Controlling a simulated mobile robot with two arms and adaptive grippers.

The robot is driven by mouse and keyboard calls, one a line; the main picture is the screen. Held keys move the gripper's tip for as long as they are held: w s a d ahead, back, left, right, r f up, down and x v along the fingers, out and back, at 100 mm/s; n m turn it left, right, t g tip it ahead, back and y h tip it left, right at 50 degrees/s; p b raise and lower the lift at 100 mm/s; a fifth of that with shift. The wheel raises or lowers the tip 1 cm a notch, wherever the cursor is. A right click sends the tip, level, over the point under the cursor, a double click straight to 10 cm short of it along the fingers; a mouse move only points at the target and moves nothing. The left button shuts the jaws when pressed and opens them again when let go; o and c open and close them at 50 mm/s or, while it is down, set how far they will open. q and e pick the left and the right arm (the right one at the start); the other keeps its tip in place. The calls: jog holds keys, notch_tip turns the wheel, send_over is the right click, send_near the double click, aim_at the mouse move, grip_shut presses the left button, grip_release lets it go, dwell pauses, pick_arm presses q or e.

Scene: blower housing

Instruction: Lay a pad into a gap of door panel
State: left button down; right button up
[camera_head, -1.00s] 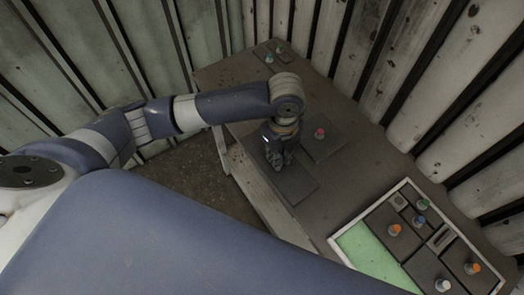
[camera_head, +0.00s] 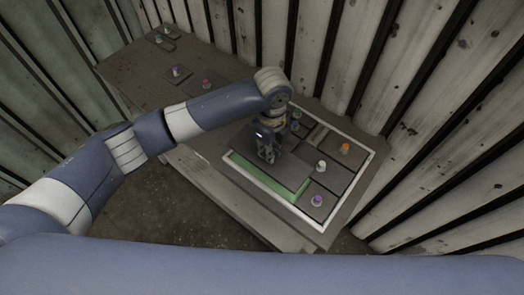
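The door panel (camera_head: 347,204) is a white-rimmed tray with a green floor on the table. Flat dark pads with coloured knobs sit in it. My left gripper (camera_head: 268,156) points down over the panel's left part, its fingers around the spot where a large dark pad (camera_head: 287,173) has its knob, which is hidden. This pad lies over the green gap (camera_head: 264,181). A green strip shows along the pad's left and front edges. I cannot tell whether the pad rests on the floor or hangs slightly above it. My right gripper is out of view.
Seated pads have a white knob (camera_head: 321,166), an orange knob (camera_head: 345,148) and a purple knob (camera_head: 316,200). Loose pads with a purple knob (camera_head: 176,71), a red knob (camera_head: 206,84) and green knobs lie at the table's far left. A corrugated wall (camera_head: 425,110) stands close behind.

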pick_arm(q)
jog(key=shift+d, duration=0.2)
jog(key=shift+w+a+f+b, duration=0.1)
jog(key=shift+a+f+b, duration=0.1)
jog(key=shift+f+b, duration=0.45)
jog(key=shift+w+a+f+b, duration=0.1)
jog(key=shift+a+f+b, duration=0.05)
jog(key=shift+f+b, duration=0.45)
jog(key=shift+d+f+b, duration=0.1)
jog(key=shift+f+b, duration=0.55)
jog(key=shift+b, duration=0.25)
jog(key=shift+s+f, duration=0.1)
jog(key=shift+f, duration=0.55)
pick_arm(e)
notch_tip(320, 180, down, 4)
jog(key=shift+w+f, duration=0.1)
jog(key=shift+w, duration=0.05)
